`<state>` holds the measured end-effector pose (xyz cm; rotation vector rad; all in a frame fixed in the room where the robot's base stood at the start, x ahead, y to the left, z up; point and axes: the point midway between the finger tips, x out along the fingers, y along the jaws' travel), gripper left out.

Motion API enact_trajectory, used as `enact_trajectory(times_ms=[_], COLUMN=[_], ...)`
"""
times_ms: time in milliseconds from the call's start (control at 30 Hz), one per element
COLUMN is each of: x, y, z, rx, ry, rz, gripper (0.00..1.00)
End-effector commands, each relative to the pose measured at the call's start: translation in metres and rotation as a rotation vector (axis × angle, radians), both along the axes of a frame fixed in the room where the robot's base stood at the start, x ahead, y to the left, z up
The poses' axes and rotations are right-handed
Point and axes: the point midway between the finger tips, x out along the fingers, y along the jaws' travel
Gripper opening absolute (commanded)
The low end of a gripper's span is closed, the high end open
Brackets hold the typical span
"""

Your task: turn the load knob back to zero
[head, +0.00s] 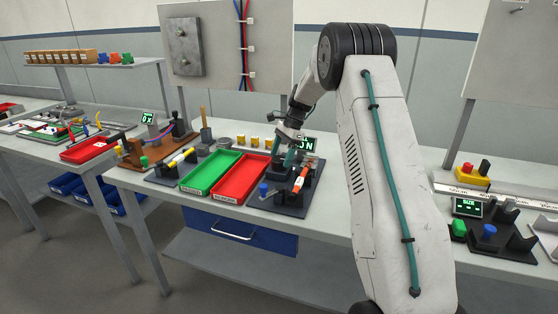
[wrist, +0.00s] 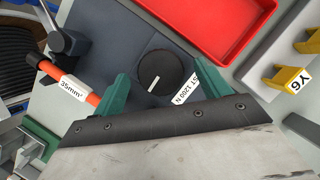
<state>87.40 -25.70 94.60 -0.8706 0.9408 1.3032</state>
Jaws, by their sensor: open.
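The load knob (wrist: 154,76) is a black round dial with a white pointer line, seen in the wrist view on a dark base plate (wrist: 115,40). The pointer is tilted, aimed down and left in the picture. My gripper (wrist: 162,78) is open, with one teal finger left of the knob and one right of it. I cannot tell whether either finger touches it. A white label reading "ST 1200 N" (wrist: 186,92) is partly covered by the right finger. In the head view my gripper (head: 290,157) hides the knob. A green display (head: 306,144) ending in "N" is partly hidden behind it.
An orange cable (wrist: 56,74) tagged 35mm² lies left of the knob in the wrist view. A red tray (head: 219,195) and a green tray (head: 191,187) stand to the left. Yellow holders, one tagged Y6 (wrist: 297,78), are nearby. A blue knob (head: 263,189) sits at the front.

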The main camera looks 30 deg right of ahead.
Motion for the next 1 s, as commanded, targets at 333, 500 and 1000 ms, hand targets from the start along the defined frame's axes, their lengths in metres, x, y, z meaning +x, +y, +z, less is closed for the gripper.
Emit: enact_trajectory(times_ms=[333,500,1000], x=[0.0,0.0,0.0], y=[0.008,0.008,0.008], z=[-0.02,-0.02,-0.02], rx=[0.0,0.0,0.001], ry=[0.001,0.0,0.002], rz=[0.0,0.0,0.033], gripper=[0.76,0.7,0.31])
